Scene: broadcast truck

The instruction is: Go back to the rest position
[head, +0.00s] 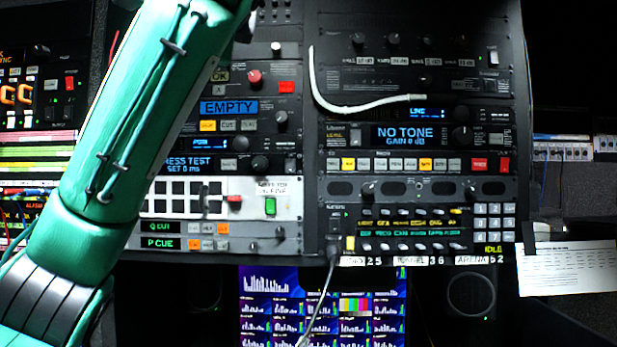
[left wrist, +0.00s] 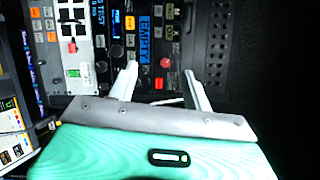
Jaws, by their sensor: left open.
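My left gripper (left wrist: 163,80) shows in the left wrist view with its two pale fingers spread apart and nothing between them. Behind the fingers is the rack panel with the blue EMPTY display (left wrist: 145,38) and a red knob (left wrist: 165,62). I cannot tell how far the fingertips are from the panel. In the head view my green left arm rises from the lower left to the top edge, and its gripper is out of frame. My right gripper is in neither view.
The equipment rack (head: 312,120) fills the middle of the head view. A white cable (head: 350,107) loops over its right panel, and a grey cable (head: 322,295) hangs in front of the screen (head: 270,310). A paper sheet (head: 567,268) is at right.

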